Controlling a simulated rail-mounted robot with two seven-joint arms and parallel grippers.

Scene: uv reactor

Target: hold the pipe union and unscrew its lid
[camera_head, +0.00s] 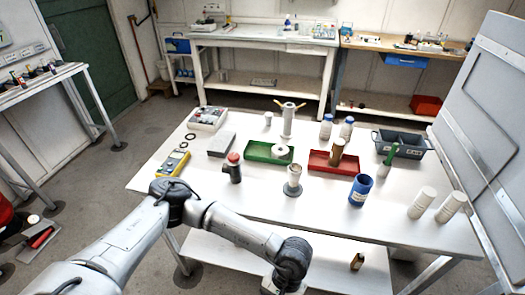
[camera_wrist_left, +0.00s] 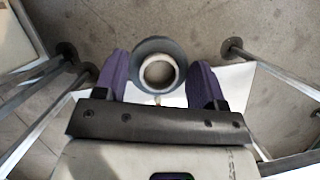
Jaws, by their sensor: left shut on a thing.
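In the left wrist view, my left gripper (camera_wrist_left: 158,80) has two purple fingers shut on a round grey piece, which I take to be the pipe union (camera_wrist_left: 140,54). I see it end-on, with a pale ring around a grey middle; I cannot tell which part is its lid. The floor shows behind it. In the head view my left arm reaches down to the bottom edge in front of the table, and its gripper and the held piece are out of frame. My right gripper is in neither view.
The white table (camera_head: 300,222) holds a dark fitting with a red cap (camera_head: 234,165), a grey fitting (camera_head: 293,183), a green tray (camera_head: 258,153), a red tray (camera_head: 321,163), a blue container (camera_head: 360,190) and two white cylinders. A grey panel (camera_head: 485,110) stands at the right.

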